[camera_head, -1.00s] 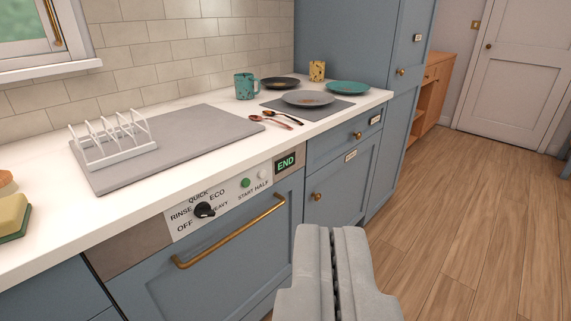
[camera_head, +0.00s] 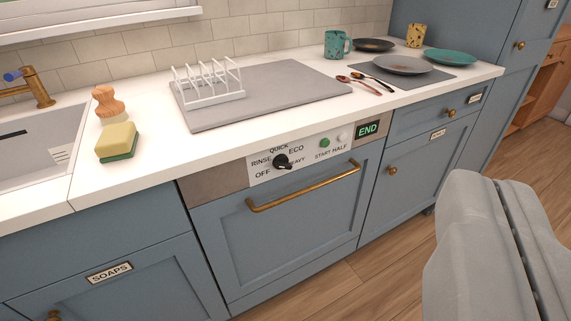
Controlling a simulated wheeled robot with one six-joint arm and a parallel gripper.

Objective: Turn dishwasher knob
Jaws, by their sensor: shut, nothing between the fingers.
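The dishwasher knob (camera_head: 282,162) is a small black dial on the white control panel. Labels OFF, RINSE, QUICK, ECO and HEAVY surround it, and HEAVY is partly covered by the knob. I cannot tell exactly which label it points at. The dishwasher (camera_head: 285,235) has a blue front and a brass bar handle (camera_head: 305,188). Right of the knob are a green START button (camera_head: 324,143), a white HALF button (camera_head: 342,137) and a display reading END (camera_head: 367,129). My gripper (camera_head: 500,190) is shut and empty at the lower right, well apart from the knob.
A worktop (camera_head: 160,170) runs above the dishwasher, with a grey board (camera_head: 290,85), toast rack (camera_head: 208,85), sponge (camera_head: 117,141), brush (camera_head: 107,102), plates, cups and spoons. A sink (camera_head: 40,145) is at left. Open wooden floor (camera_head: 330,290) lies in front.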

